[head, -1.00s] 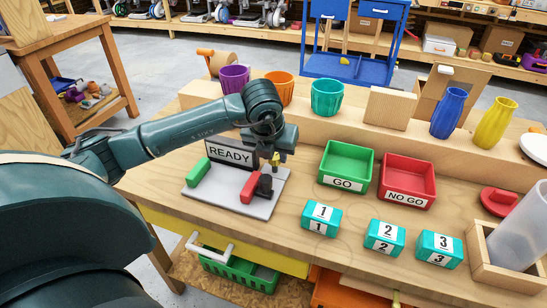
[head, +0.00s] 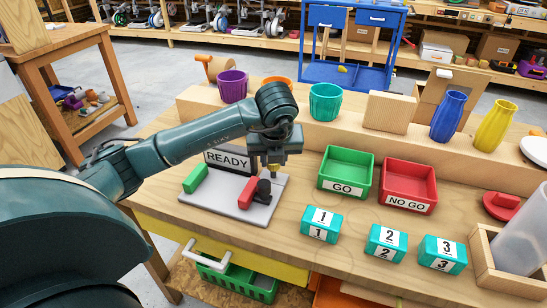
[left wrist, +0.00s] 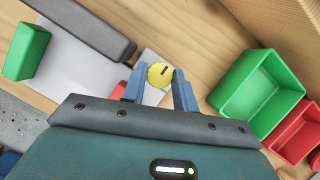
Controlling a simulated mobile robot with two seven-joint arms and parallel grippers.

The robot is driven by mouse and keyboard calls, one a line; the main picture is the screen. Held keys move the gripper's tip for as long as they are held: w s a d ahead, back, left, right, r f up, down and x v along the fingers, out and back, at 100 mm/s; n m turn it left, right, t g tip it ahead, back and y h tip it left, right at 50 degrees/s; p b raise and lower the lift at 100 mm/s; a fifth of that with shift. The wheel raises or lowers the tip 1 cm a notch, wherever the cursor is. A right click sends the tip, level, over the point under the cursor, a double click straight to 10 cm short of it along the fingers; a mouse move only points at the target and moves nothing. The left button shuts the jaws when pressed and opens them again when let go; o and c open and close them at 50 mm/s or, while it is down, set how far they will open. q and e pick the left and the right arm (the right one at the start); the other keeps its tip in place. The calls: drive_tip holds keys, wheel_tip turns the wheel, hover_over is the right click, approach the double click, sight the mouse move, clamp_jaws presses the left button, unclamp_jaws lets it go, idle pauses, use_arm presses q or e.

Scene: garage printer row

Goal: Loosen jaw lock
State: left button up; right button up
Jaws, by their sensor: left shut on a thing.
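The grey fixture plate (head: 222,198) lies on the bench with a READY sign (head: 228,161), a green jaw block (head: 195,178), a red jaw block (head: 248,193) and a black round part (head: 263,190) beside the red one. My left gripper (head: 273,163) points down over the plate's right side. It is shut on a yellow knob (head: 274,171). In the left wrist view the knob (left wrist: 160,75) shows a round face with a dark mark, between the two blue fingers. What lies under the knob is hidden. My right gripper is not in view.
A green GO tray (head: 345,172) and a red NO GO tray (head: 408,185) stand right of the plate. Teal blocks numbered 1 (head: 321,224), 2 (head: 385,242) and 3 (head: 442,254) sit in front. Cups and vases stand on the shelf behind.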

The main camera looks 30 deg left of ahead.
use_arm(q)
drive_tip(key=o, duration=1)
drive_tip(key=p+v, duration=0.2)
drive_tip(key=v, duration=1.1)
drive_tip(key=shift+r+p, duration=0.1)
drive_tip(key=shift+p, duration=0.3)
drive_tip(key=shift+s, duration=0.1)
